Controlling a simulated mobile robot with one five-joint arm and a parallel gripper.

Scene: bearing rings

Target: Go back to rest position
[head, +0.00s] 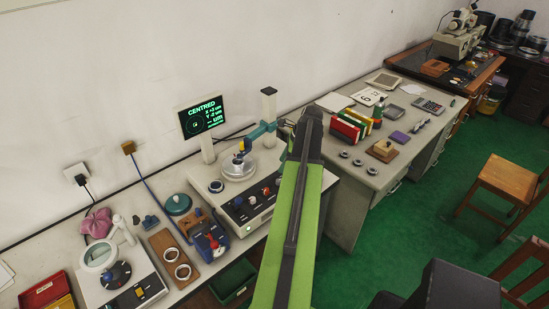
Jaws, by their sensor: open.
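My green arm reaches up from the bottom middle of the head view, over the table edge. My gripper (287,124) is at its dark far end, just right of the teal probe arm of the measuring machine (262,196); the wrist hides most of it, and I see nothing held in it. The machine's round turntable (238,170) is left of my gripper. The screen (202,117) reads "CENTRED". Two pale rings (171,254) lie on a wooden board (160,240) at the left. Several dark-rimmed rings (357,162) lie on the right desk.
A magnifier device (122,284) and a red box (45,291) stand at the lower left. A green bin (233,281) is below the table edge. Colourful binders (350,126), a calculator (428,106) and a wooden block stand on the right desk. Chairs (505,183) stand on the green floor.

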